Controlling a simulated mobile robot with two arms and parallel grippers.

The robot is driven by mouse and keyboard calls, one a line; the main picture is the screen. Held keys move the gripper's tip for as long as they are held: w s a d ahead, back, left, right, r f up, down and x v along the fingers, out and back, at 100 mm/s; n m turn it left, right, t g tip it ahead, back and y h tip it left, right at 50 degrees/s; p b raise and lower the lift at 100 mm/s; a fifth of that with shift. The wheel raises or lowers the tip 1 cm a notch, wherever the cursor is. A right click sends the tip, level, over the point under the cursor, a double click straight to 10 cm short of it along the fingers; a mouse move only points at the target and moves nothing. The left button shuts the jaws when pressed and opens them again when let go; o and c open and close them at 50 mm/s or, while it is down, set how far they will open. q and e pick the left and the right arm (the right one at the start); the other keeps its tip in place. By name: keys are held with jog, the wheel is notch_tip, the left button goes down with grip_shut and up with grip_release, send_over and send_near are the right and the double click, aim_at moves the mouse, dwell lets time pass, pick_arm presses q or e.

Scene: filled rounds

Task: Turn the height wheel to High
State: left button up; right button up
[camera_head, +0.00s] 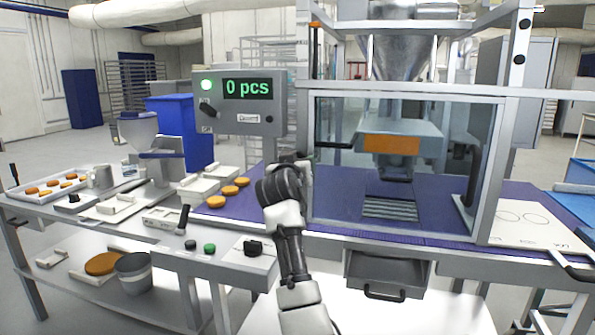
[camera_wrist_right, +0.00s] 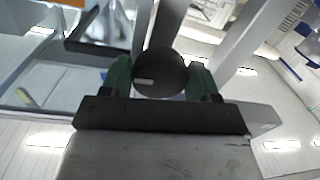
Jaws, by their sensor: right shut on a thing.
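In the right wrist view a round dark wheel (camera_wrist_right: 162,68) with a small pale mark on its face sits between the two green-padded fingers of my right gripper (camera_wrist_right: 160,84). The gripper is shut on it, one finger on each side. No High label is readable there. In the head view my right gripper (camera_head: 298,168) reaches up to the left post of the machine frame (camera_head: 304,95). The gripper and wrist hide the wheel there. My left gripper is not in view.
A control box (camera_head: 240,103) reading "0 pcs" with a lit green light stands left of my gripper. The clear guard (camera_head: 345,165) and hopper (camera_head: 400,55) are to the right. Orange rounds (camera_head: 229,190) lie on the purple belt (camera_head: 420,205). A drawer (camera_head: 385,275) is below.

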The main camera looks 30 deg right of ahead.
jog(key=shift+f, duration=0.15)
dwell(0.4)
jog(key=o, duration=0.9)
jog(key=b+v, duration=0.1)
jog(key=v, duration=1)
jog(key=shift+w, duration=0.1)
